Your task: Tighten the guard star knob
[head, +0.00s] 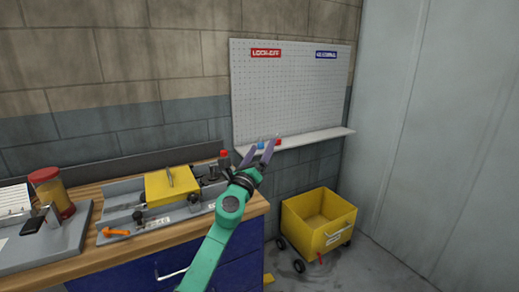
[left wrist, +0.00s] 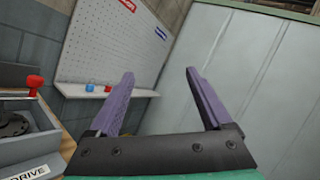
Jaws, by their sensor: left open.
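A yellow guard (head: 170,187) sits on a grey machine bed on the wooden bench. A dark knob-like part (head: 138,215) stands at its left front; I cannot tell whether it is the star knob. A red-topped post (head: 224,154) stands at the guard's right end and shows in the left wrist view (left wrist: 35,83). My left gripper (head: 259,152) is open and empty, raised beyond the bench's right end, right of the guard. Its purple fingers (left wrist: 160,75) are spread with nothing between them. My right gripper is out of view.
An orange handle (head: 115,232) lies at the bed's left front. A red-lidded jar (head: 50,190) stands at far left. A pegboard (head: 290,90) with a shelf (head: 318,139) hangs behind. A yellow wheeled bin (head: 320,220) stands on the floor at right.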

